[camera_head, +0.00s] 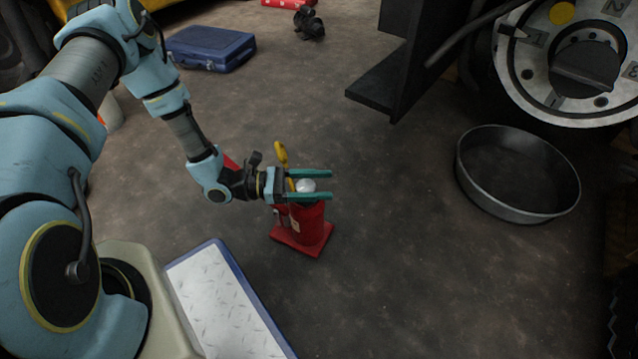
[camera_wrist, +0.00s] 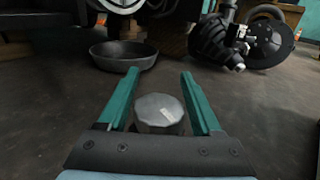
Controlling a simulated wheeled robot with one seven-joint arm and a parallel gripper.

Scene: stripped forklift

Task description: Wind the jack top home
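A red bottle jack (camera_head: 303,226) stands upright on the floor on its square base. Its round silver top (camera_head: 306,186) lies between the two green fingers of my gripper (camera_head: 331,185). The wrist view shows the faceted jack top (camera_wrist: 158,111) between the fingers of my gripper (camera_wrist: 156,80), with a visible gap on each side. The fingers are level and apart, at about the height of the top. A yellow part (camera_head: 281,153) shows just behind the gripper. Part of the jack body is hidden under the gripper.
A round metal pan (camera_head: 517,207) lies to the right, below a wheel hub (camera_head: 585,65) with a numbered face. A dark metal step (camera_head: 385,85) juts out at the upper middle. A blue case (camera_head: 210,48) lies at the back left. The floor right of the jack is clear.

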